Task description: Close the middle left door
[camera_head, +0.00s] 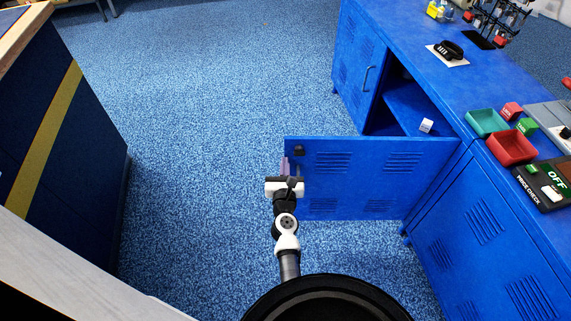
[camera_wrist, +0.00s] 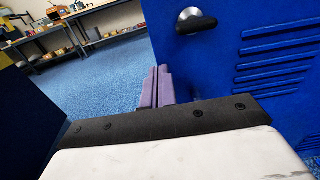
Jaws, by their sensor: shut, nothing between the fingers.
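The blue cabinet door (camera_head: 350,178) with vent slots stands swung wide open, jutting left from the cabinet. Behind it the compartment (camera_head: 400,106) shows a shelf with a small white item on it. My gripper (camera_head: 284,166) is at the door's free left edge, near the dark knob (camera_head: 299,150). In the wrist view the fingers of my gripper (camera_wrist: 157,82) are shut together with nothing between them. The door (camera_wrist: 235,80) fills the right side there, with its knob (camera_wrist: 195,20) up and right of the fingertips. I cannot tell whether the fingers touch the door.
A closed blue door with a bar handle (camera_head: 368,78) is at the cabinet's far end, and another closed door (camera_head: 485,240) is nearer. Trays and a sign stand on the cabinet top. A dark counter (camera_head: 70,140) stands at left. The blue carpet (camera_head: 200,110) between is clear.

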